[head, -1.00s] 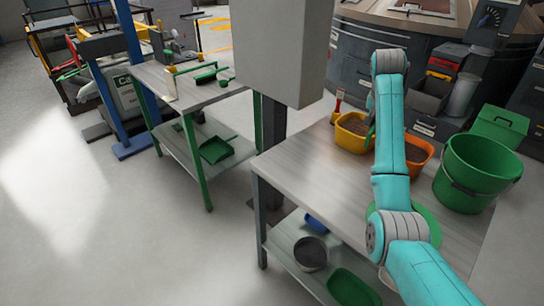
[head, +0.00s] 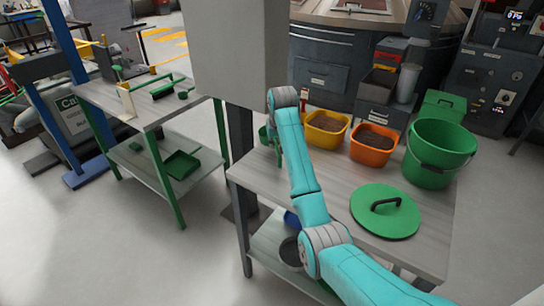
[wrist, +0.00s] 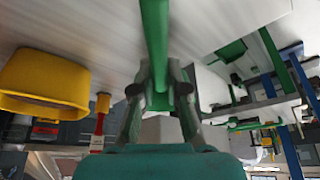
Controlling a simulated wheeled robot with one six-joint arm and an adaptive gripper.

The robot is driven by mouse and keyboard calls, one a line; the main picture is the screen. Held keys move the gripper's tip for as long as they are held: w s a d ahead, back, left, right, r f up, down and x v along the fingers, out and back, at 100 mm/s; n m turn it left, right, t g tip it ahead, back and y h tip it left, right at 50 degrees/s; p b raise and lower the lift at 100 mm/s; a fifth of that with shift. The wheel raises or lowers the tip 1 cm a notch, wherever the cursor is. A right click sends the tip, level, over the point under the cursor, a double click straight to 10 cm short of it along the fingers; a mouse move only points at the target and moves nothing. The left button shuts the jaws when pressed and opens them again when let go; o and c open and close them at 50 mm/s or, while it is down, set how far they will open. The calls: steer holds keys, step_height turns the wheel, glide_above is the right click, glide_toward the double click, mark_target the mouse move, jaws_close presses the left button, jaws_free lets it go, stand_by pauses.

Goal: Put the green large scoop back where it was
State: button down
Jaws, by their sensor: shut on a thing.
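My gripper (wrist: 160,100) is shut on the handle of the green large scoop (wrist: 155,35), which runs up between its fingers in the wrist view. In the head view a bit of the green scoop (head: 263,134) shows left of my forearm, above the far left part of the grey table (head: 300,205). My arm hides most of the gripper there, and the scoop's bowl is not clearly seen. The yellow tub (head: 327,128), holding dark grainy material, stands just right of the gripper; it also shows in the wrist view (wrist: 40,75).
An orange tub (head: 373,146), a green lid (head: 385,212) and a green bucket (head: 437,155) stand on the right. A grey post-mounted box (head: 236,50) is close to the left of my arm. A second table (head: 140,108) with green tools stands further left.

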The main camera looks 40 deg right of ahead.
steer(key=shift+d+f, duration=0.1)
steer(key=shift+f, duration=2.5)
steer(key=c, duration=1.2)
jaws_free()
steer(key=shift+f, duration=0.15)
steer(key=v, duration=1.2)
